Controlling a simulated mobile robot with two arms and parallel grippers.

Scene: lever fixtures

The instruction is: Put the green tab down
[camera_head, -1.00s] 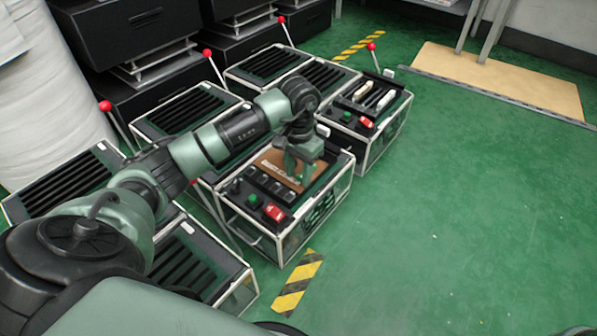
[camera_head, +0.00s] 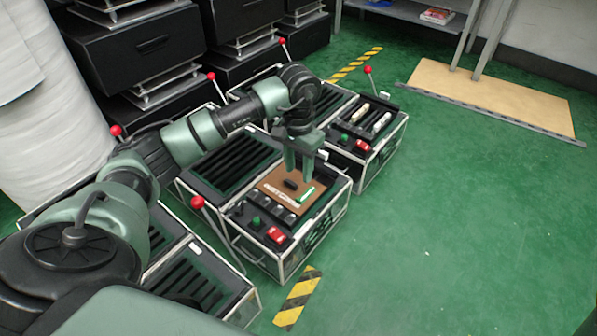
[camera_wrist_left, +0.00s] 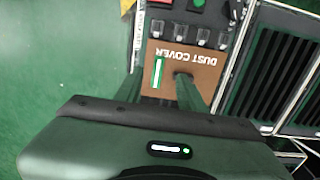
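The green tab (camera_head: 305,193), edged with white, is on the brown dust cover plate (camera_head: 275,182) of the front box. In the left wrist view the tab (camera_wrist_left: 158,73) stands out against the plate, with empty space on both sides. My left gripper (camera_head: 298,175) is over the plate with its fingers spread apart. The wrist view shows its fingers (camera_wrist_left: 160,82) on either side of the tab, apparently not touching it. A black oval piece (camera_head: 291,184) shows on the plate near one finger. My right gripper is not in view.
The front box also has a green button (camera_head: 257,222), a red switch (camera_head: 276,235) and several dark toggles. A similar box (camera_head: 372,125) stands behind it. Several red-knobbed levers (camera_head: 197,202) rise around vented boxes. The green floor (camera_head: 450,230) at right is clear.

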